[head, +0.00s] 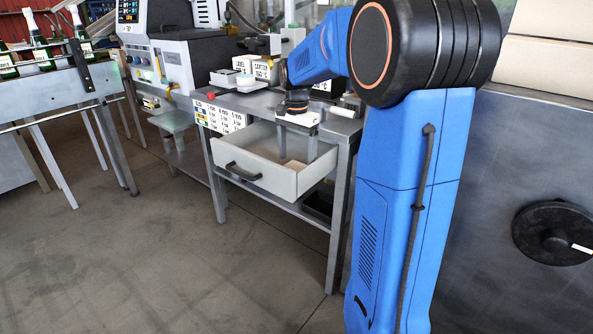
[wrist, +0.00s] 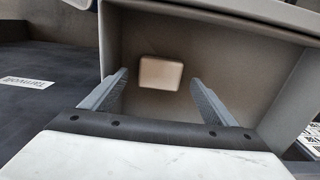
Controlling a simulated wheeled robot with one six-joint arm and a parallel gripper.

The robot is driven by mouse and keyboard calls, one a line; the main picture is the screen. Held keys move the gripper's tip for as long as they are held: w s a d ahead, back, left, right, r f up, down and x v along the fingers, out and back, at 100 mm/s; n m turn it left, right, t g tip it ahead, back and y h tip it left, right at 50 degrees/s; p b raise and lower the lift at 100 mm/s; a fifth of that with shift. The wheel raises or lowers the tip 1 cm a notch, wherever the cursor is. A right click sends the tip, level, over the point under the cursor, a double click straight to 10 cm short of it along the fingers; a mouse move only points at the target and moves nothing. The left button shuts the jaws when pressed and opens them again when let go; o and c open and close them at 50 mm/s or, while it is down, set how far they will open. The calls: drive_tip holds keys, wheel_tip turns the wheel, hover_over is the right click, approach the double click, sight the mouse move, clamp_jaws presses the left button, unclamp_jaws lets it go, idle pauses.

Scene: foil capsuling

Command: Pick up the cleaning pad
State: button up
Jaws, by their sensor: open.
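The cleaning pad (wrist: 160,73) is a small tan block with rounded corners. In the wrist view the pad appears between and just beyond the fingertips, with bare drawer floor on each side. My gripper also shows over the drawer in the head view (head: 296,160). Nothing is held.
The drawer walls stand around the fingers. The grey workbench top (head: 240,103) above carries labelled boxes (head: 266,68), a white round item and a red button. A bottle conveyor (head: 50,85) stands at the left. The floor in front is clear.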

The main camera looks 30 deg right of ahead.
sight(297, 165)
drive_tip(key=shift+f, duration=1.2)
drive_tip(key=c, duration=1.1)
wheel_tip(297, 165, up, 10)
drive_tip(key=shift+o, duration=0.4)
